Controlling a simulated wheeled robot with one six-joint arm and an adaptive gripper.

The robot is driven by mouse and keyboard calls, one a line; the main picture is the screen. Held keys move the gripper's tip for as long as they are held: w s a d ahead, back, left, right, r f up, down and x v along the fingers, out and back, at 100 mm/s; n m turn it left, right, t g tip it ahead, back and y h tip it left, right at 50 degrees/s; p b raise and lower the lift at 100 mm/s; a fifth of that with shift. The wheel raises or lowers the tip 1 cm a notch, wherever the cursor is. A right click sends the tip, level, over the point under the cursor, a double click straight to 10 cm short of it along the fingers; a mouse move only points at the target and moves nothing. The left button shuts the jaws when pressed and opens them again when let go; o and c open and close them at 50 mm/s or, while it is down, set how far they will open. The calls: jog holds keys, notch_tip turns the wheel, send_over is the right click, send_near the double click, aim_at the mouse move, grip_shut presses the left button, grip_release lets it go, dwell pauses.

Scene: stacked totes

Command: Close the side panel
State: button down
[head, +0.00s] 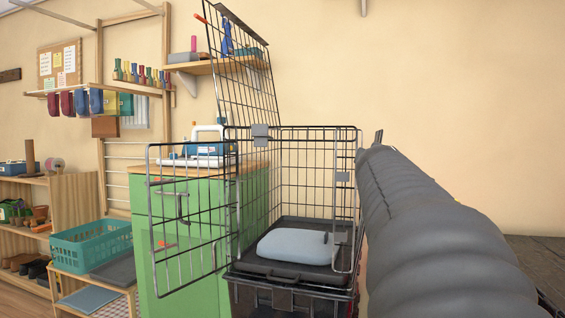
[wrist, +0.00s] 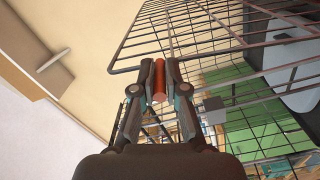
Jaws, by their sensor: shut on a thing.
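A black wire crate (head: 318,129) stands in the middle of the head view. One wire panel (head: 262,85) rises above it, tilted, with an orange tip at its upper left. Another wire panel (head: 150,215) stands swung out to the left, with a latch bar and small orange parts. In the wrist view my gripper (wrist: 160,82) is shut on a red-orange cylindrical handle (wrist: 159,78), beside the corner of a wire panel (wrist: 135,69). Which panel the handle belongs to is unclear. In the head view my arm hides the gripper.
A pale cushion (head: 290,246) lies in the crate's dark tray. A green cabinet (head: 180,255) stands behind and left, and a teal basket (head: 92,245) sits on a low table. A wall shelf (head: 205,67) is close behind the raised panel.

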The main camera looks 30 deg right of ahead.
jog(key=shift+w+a, duration=0.25)
jog(key=shift+w, duration=0.05)
jog(key=c, duration=1.2)
grip_release()
jog(key=shift+r, duration=0.1)
